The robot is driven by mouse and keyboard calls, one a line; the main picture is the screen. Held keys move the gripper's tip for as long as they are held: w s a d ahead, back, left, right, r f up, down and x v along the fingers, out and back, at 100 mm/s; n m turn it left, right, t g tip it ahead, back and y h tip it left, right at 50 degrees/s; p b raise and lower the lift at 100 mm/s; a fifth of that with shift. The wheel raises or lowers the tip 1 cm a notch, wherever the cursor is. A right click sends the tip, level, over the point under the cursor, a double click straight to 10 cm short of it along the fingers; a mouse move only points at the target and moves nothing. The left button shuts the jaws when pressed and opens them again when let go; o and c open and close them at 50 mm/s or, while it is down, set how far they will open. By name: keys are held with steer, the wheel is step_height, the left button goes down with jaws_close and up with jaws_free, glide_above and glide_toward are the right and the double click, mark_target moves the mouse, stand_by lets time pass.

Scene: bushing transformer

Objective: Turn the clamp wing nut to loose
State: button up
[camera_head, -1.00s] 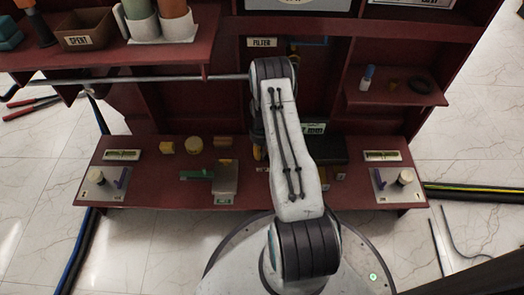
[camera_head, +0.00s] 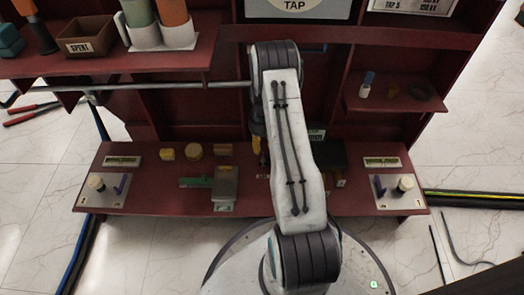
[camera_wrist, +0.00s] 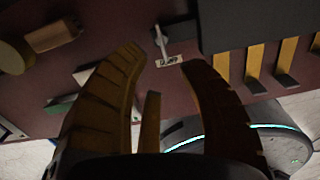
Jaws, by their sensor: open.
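My gripper (camera_wrist: 165,58) shows in the wrist view with two curved, ribbed yellow fingers apart and nothing between them. A small grey lever-like piece (camera_wrist: 160,42), perhaps the clamp wing nut, stands just beyond the fingertips, apart from them. A small label plate (camera_wrist: 168,62) lies beside its lower end on the dark red surface. I cannot tell which way the nut is set. In the head view my arm covers the middle of the bench, and only a bit of yellow (camera_head: 258,146) shows beside it. The nut cannot be made out there.
The dark red bench (camera_head: 140,195) carries a grey block with a green part (camera_head: 224,185) left of my arm. Yellow bars with dark ends (camera_wrist: 252,62) stand right of the gripper. Corner plates with posts and levers sit at both bench ends. A grey rail (camera_head: 170,84) runs above.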

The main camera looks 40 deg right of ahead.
steer(key=shift+r, duration=1.65)
steer(key=shift+s, duration=0.1)
